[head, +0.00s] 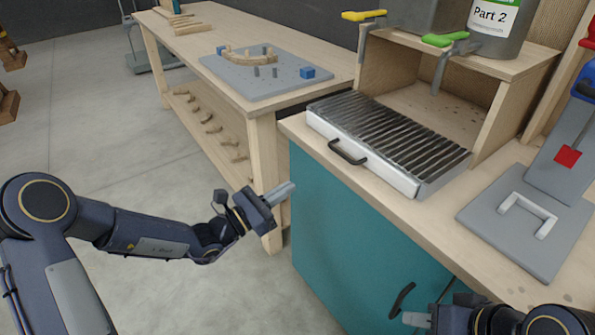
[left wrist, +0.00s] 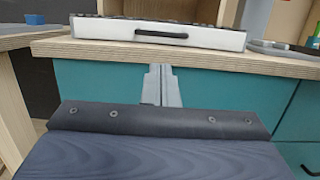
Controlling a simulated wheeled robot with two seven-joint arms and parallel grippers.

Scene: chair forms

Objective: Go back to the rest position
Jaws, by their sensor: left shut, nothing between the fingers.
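My left gripper (head: 281,193) hangs in free air in front of the teal cabinet (head: 335,235), below the height of the worktop. Its fingers are shut with nothing between them. In the left wrist view the closed fingers (left wrist: 161,86) point at the teal cabinet front (left wrist: 230,98). My right gripper (head: 416,319) shows only in part at the bottom right of the head view, near the cabinet front. A pale fingertip is visible, but the rest is cut off by the picture edge, so its opening is unclear.
A slatted metal drawer unit (head: 385,135) with a black handle sits on the worktop edge. A grey plate (head: 530,235) with a pale U-shaped piece (head: 528,212) lies right. A wooden table (head: 190,55) bears a grey board (head: 255,85) with a curved wooden part. Open floor lies left.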

